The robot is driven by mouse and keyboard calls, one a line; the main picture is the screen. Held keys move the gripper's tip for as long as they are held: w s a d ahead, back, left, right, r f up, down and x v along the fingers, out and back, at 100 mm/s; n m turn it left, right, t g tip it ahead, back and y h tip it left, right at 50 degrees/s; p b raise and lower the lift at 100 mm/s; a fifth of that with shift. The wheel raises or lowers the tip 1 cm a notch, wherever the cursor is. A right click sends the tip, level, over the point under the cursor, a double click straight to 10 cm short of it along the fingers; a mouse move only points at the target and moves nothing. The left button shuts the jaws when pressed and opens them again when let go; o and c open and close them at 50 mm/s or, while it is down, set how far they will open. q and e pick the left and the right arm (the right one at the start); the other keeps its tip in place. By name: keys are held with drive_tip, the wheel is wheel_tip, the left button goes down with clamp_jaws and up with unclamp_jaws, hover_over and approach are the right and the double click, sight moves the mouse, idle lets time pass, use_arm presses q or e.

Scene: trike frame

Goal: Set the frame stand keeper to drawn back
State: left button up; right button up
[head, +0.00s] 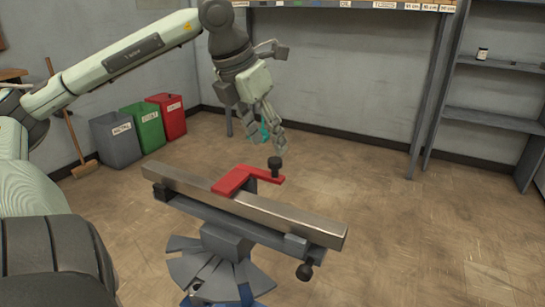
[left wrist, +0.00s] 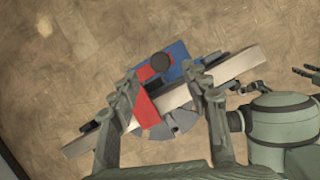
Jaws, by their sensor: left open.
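The stand's keeper is a red L-shaped piece (head: 236,179) with an upright black knob (head: 275,162) on its end. It lies across the grey metal bar (head: 300,222), and its arm sticks out past the bar's far side. My left gripper (head: 266,143) is open and empty, above and behind the knob and apart from it. In the left wrist view the red piece (left wrist: 146,106) and black knob (left wrist: 161,62) show between the spread fingers (left wrist: 168,85).
The bar rests on a stand with a fanned grey base (head: 215,270); a second dark knob (head: 304,271) hangs under its right end. Grey, green (head: 143,127) and red bins stand by the wall, with a broom (head: 75,150) nearby. Floor to the right is clear.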

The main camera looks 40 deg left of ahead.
sight(274, 159)
use_arm(q)
drive_tip(key=x, duration=0.7)
drive_tip(key=shift+c, duration=0.6)
clamp_jaws()
